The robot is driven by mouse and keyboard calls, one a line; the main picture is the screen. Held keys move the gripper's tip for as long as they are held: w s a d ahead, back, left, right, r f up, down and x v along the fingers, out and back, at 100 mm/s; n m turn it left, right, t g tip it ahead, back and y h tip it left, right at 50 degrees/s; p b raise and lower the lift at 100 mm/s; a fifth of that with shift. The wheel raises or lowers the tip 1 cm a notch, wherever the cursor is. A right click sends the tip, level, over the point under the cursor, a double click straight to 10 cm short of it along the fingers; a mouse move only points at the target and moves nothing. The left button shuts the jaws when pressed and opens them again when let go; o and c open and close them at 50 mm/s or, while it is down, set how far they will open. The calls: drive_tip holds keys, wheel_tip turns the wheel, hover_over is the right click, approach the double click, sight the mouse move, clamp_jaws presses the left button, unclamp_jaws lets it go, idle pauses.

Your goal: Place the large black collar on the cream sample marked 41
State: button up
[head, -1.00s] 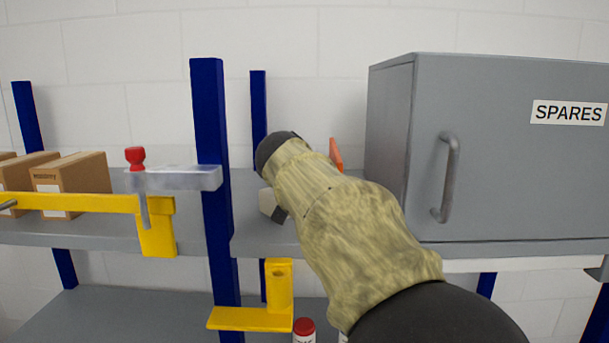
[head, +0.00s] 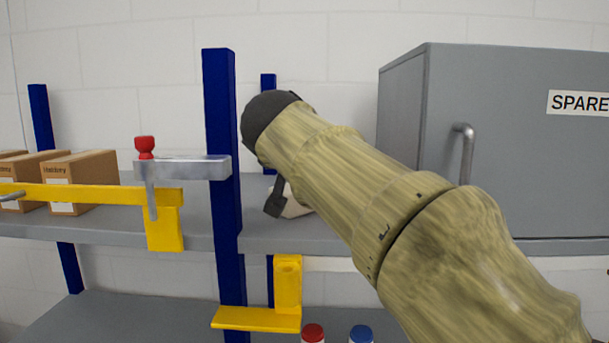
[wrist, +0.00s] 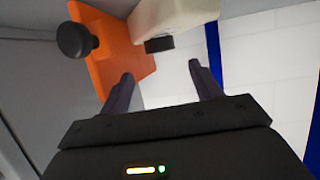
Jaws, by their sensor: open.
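My gripper (wrist: 160,70) is open in the wrist view, with nothing between its two fingers. Beyond the fingertips a cream piece (wrist: 178,16) shows at the top, with a short black part (wrist: 159,43) against its lower edge. I cannot tell whether that part is the large black collar. In the head view part of a cream piece (head: 297,205) shows on the shelf behind my arm, beside a dark part I cannot identify. My arm hides much of this area. No mark 41 is readable.
An orange plate (wrist: 122,58) with a black knob (wrist: 75,40) stands close beside the fingers. A grey SPARES cabinet (head: 400,130) is at right. A blue post (head: 220,180), metal clamp (head: 185,169) and yellow bracket (head: 287,285) stand left of my arm. Cardboard boxes (head: 95,175) are farther left.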

drive_tip(key=v, duration=0.3)
drive_tip(key=shift+s+b, duration=0.15)
drive_tip(key=shift+b, duration=0.2)
wheel_tip(320, 180, up, 10)
drive_tip(key=p, duration=1)
